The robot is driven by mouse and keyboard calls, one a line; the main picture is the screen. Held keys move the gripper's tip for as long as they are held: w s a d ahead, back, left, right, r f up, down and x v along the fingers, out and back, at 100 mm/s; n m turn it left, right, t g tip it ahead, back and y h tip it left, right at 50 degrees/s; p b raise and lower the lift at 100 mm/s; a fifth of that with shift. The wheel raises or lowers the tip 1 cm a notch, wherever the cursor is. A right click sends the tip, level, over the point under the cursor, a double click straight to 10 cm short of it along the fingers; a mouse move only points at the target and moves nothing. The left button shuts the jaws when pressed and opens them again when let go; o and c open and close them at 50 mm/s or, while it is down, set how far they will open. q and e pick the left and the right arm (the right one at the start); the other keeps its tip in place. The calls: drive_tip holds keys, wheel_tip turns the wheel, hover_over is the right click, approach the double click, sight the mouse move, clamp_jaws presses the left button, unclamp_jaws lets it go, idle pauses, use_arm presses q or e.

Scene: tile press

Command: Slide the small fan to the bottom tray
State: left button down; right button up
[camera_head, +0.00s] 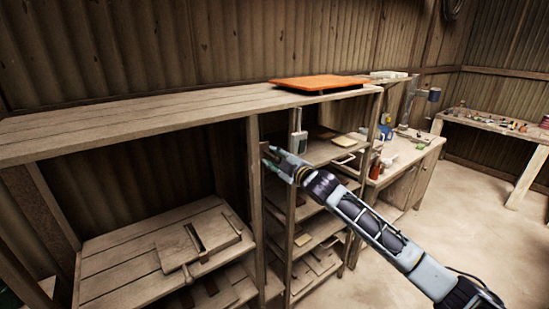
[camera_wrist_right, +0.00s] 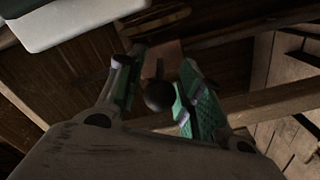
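My right gripper (camera_head: 273,157) reaches in from the lower right to the front of the wooden shelf unit (camera_head: 190,110), close to an upright post. In the right wrist view its green-padded fingers (camera_wrist_right: 160,92) stand apart. A dark round knob-like object (camera_wrist_right: 158,96) shows between them, with a gap on its left; I cannot tell whether it touches the right finger. I cannot make out a small fan for certain in either view. Trays or boards fill the lower shelves (camera_head: 315,235), partly hidden by my right arm; I cannot single out the bottom tray. My left gripper is out of view.
An orange tray (camera_head: 318,83) lies on the top shelf. A wooden board with a handle (camera_head: 200,240) lies on the left shelf. A pale flat object (camera_wrist_right: 75,20) is near the fingers in the wrist view. A cluttered workbench (camera_head: 405,150) stands behind; the floor (camera_head: 480,220) at right is clear.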

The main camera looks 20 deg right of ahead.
clamp_jaws()
idle(0.3)
drive_tip(key=shift+f, duration=0.1)
